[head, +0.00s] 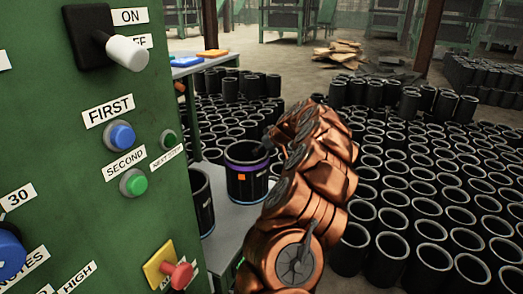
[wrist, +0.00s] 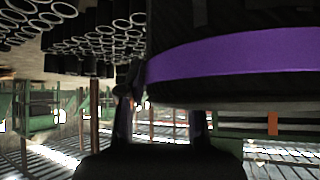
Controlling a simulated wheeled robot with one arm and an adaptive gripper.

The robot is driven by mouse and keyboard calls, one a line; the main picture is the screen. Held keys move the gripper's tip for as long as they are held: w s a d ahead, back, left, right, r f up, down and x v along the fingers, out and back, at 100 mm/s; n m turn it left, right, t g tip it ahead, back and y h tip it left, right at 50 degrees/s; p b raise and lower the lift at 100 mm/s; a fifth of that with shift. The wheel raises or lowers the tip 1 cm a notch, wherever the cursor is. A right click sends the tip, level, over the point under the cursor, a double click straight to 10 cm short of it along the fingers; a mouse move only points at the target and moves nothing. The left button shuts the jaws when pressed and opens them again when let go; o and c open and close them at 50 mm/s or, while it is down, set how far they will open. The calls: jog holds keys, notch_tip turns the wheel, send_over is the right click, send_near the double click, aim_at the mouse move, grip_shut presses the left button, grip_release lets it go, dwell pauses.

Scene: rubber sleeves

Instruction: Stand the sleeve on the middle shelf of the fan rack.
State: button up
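A black sleeve with a purple band and an orange tag (head: 240,177) stands upright in the head view, just left of my arm. It also fills the upper right of the wrist view, where its purple band (wrist: 235,57) is very close. My gripper (wrist: 163,110) is at the sleeve's rim, with its two dark fingers apart in the wrist view. The left finger overlaps the sleeve's edge; the right finger's tip is hidden at the rim. A firm grip on the wall cannot be made out. I cannot identify the fan rack's middle shelf.
A green control panel (head: 75,130) with buttons and a switch stands close at the left. Another black sleeve (head: 203,205) is on the grey surface (head: 228,235) beside it. Many black sleeves (head: 430,260) crowd the floor to the right. A table with trays (head: 190,68) stands behind.

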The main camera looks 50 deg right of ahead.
jog(key=b+v, duration=0.2)
jog(key=v, duration=1)
dwell(0.4)
jog(key=shift+s, duration=0.1)
